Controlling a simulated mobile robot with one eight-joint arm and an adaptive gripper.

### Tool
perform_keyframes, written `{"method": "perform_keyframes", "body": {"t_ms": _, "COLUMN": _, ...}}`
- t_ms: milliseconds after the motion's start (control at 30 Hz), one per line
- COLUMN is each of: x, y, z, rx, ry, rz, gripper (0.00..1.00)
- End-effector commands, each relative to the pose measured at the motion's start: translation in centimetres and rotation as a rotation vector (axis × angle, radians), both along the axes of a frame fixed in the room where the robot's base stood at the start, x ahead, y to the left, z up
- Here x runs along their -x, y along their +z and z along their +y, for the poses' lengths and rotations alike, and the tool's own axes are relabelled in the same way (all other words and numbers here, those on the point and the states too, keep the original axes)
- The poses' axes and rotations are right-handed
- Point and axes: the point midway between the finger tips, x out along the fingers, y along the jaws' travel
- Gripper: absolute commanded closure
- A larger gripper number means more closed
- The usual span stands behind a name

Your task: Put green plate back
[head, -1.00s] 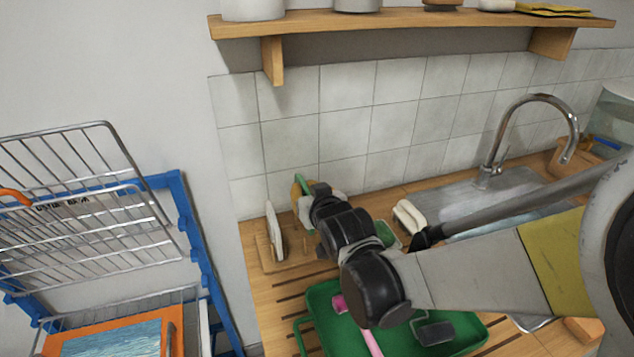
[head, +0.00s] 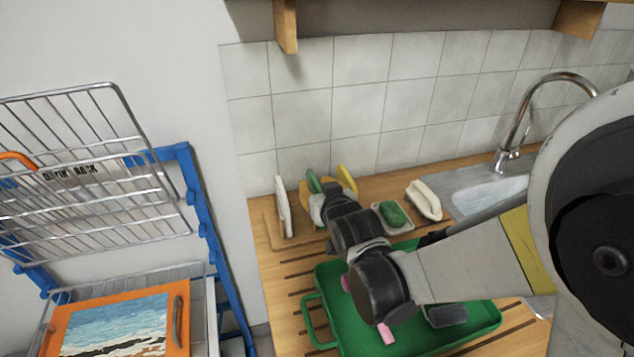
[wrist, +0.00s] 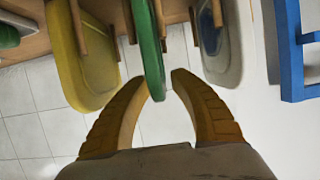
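The green plate (head: 313,182) stands on edge in a wooden plate rack (head: 271,232) at the back left of the counter. In the wrist view, the green plate (wrist: 149,45) is between the two yellow fingers of my gripper (wrist: 160,78). The left fingertip is at or very near the plate; a narrow gap shows beside the right one. A yellow plate (wrist: 82,60) and a whitish plate (wrist: 220,45) flank it, separated by wooden pegs. In the head view my wrist partly hides the rack and the gripper's fingers.
A green tray (head: 335,325) with a handle lies in front, under my arm. A soap dish with a green bar (head: 391,213), a cream brush-like item (head: 424,200) and the sink (head: 490,195) are to the right. A blue-framed wire rack (head: 205,235) stands left.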

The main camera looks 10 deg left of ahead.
Motion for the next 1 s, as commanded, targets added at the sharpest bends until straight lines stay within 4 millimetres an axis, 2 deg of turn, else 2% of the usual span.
{"method": "perform_keyframes", "body": {"t_ms": 300, "x": 0.0, "y": 0.7, "z": 0.0, "rx": 0.000, "ry": 0.000, "rz": 0.000, "gripper": 0.73}}
{"method": "perform_keyframes", "body": {"t_ms": 467, "x": 2.5, "y": 1.7, "z": -1.2, "rx": 0.000, "ry": 0.000, "rz": 0.000, "gripper": 0.73}}
{"method": "perform_keyframes", "body": {"t_ms": 733, "x": 7.7, "y": 3.8, "z": -3.7, "rx": 0.000, "ry": 0.000, "rz": 0.000, "gripper": 0.73}}
{"method": "perform_keyframes", "body": {"t_ms": 1000, "x": 10.1, "y": 4.5, "z": -4.8, "rx": 0.000, "ry": 0.000, "rz": 0.000, "gripper": 0.73}}
